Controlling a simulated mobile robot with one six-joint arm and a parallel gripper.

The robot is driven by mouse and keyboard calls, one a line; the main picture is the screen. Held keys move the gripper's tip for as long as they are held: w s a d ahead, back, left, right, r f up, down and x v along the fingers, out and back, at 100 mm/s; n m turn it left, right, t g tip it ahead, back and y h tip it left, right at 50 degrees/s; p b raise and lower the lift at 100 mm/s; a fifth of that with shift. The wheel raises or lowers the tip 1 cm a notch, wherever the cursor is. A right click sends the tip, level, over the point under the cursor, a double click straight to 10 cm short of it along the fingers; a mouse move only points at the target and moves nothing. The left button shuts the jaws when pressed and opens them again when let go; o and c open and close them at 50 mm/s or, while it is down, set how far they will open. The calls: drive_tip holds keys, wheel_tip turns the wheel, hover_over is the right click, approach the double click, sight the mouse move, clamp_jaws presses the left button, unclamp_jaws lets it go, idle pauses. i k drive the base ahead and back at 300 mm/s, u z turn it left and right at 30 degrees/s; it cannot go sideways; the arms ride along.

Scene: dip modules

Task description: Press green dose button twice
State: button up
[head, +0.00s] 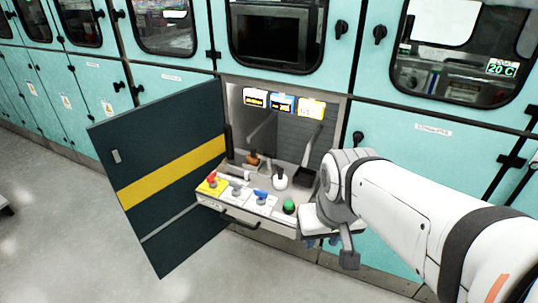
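The green dose button (289,207) is a round green knob at the right end of a row of controls on a pulled-out drawer or panel (244,219) inside an open cabinet bay. My gripper (332,247) is just right of and slightly in front of the green button, with a visible gap between them. It points downward, with a dark finger hanging below its white body. My wrist hides part of it, so I cannot tell whether the fingers are apart. I see nothing held in it.
Left of the green button are a blue-handled control (262,196), a grey knob (236,189) and a red control on a yellow base (212,181). A white bottle (280,179) stands behind. The dark cabinet door (165,140) stands open at left. Teal cabinets surround the bay.

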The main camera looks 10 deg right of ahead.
sight(288, 204)
drive_tip(key=i, duration=0.85)
drive_tip(key=z, duration=0.05)
